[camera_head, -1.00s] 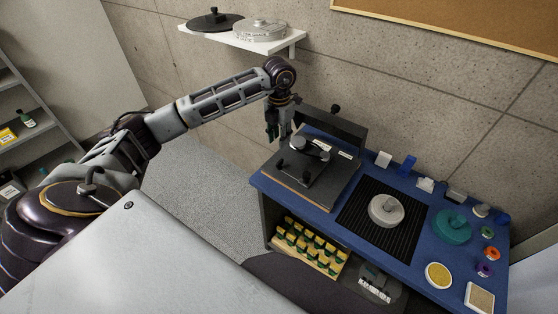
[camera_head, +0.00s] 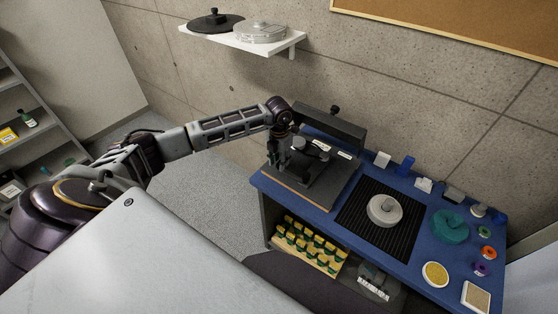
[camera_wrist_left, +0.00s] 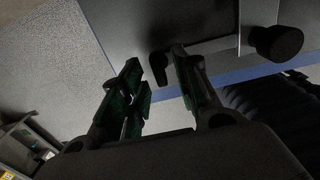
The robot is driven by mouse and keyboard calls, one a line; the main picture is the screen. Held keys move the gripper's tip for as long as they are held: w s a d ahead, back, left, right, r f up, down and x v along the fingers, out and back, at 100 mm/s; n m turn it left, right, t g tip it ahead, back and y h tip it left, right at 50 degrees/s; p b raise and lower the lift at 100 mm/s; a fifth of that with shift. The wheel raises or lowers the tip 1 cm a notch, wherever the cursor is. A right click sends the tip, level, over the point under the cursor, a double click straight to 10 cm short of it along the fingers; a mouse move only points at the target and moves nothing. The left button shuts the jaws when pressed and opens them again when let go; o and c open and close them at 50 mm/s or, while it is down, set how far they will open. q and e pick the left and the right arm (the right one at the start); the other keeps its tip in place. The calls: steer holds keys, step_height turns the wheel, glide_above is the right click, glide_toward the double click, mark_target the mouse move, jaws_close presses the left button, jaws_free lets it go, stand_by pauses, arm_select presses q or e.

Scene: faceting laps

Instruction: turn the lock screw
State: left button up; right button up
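The dark grey faceting machine (camera_head: 322,187) stands at the left end of the blue bench. My left gripper (camera_head: 277,160) points down over the machine's left side. In the left wrist view its two fingers (camera_wrist_left: 160,75) are apart, with a small black knob or lever end (camera_wrist_left: 160,65) showing between or just beyond the tips; contact cannot be told. A larger black knob (camera_wrist_left: 276,43) lies right of the fingers. I cannot tell for certain which is the lock screw. My right gripper is out of view.
Right of the machine, a grey disc (camera_head: 384,209) rests on a black ribbed mat (camera_head: 352,222). A teal disc (camera_head: 450,226) and small containers crowd the bench's right end. A white wall shelf (camera_head: 243,42) holds two more discs. Carpet is clear left of the bench.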

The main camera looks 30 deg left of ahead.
arm_select(q)
steer(key=shift+f, duration=0.2)
jaws_close()
